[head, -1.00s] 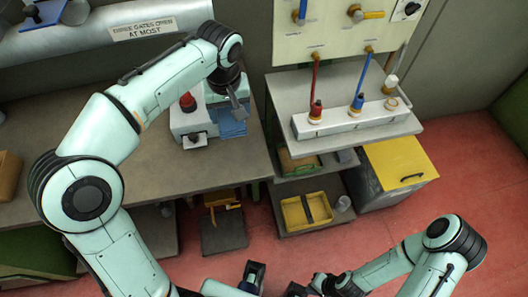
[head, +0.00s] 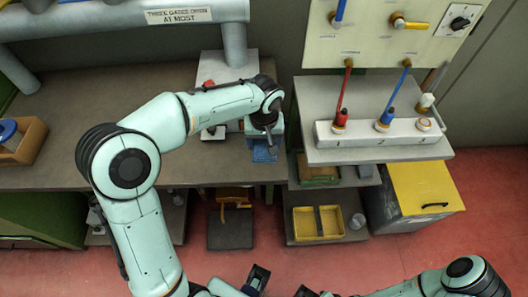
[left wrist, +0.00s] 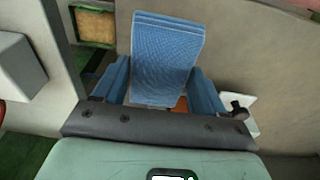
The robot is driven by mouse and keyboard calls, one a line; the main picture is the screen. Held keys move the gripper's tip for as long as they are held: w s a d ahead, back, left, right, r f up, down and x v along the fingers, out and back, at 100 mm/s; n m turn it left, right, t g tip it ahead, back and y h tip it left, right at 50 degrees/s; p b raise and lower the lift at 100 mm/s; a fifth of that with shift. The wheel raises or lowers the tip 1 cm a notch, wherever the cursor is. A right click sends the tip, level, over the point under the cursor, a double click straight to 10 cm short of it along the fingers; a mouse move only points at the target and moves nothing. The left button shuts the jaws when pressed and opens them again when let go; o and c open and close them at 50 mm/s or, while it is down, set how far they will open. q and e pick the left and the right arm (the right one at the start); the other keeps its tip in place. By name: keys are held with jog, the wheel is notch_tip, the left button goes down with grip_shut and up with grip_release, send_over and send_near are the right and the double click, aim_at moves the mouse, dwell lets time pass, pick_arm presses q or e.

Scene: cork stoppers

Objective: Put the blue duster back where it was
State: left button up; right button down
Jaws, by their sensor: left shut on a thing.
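The blue duster (head: 263,153) shows in the head view as a small blue patch below my left gripper (head: 265,133), over the bench near its right end. In the left wrist view the blue duster (left wrist: 166,52) is a ribbed blue pad standing up between the two blue fingers of my left gripper (left wrist: 163,88). The left gripper is shut on it. Whether the duster touches the bench is not clear.
A white box with a red knob (head: 209,85) stands beside the left gripper. A white rack (head: 365,138) with red and blue bottles is on the shelf to the right. A yellow-topped bin (head: 428,185) and a yellow tray (head: 303,221) are lower. A wooden box (head: 32,142) is far left.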

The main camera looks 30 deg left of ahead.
aim_at(264, 151)
pick_arm(q)
jog(key=shift+f, duration=2.8)
jog(key=shift+f+b, duration=0.1)
jog(key=shift+b, duration=0.25)
jog(key=o, duration=1.1)
jog(key=r, duration=0.4)
jog(key=r+p, duration=0.1)
jog(key=r, duration=0.3)
jog(key=s+r, duration=0.1)
jog(key=r, duration=0.3)
jog(key=shift+s+d+r, duration=0.1)
jog(key=shift+d, duration=0.3)
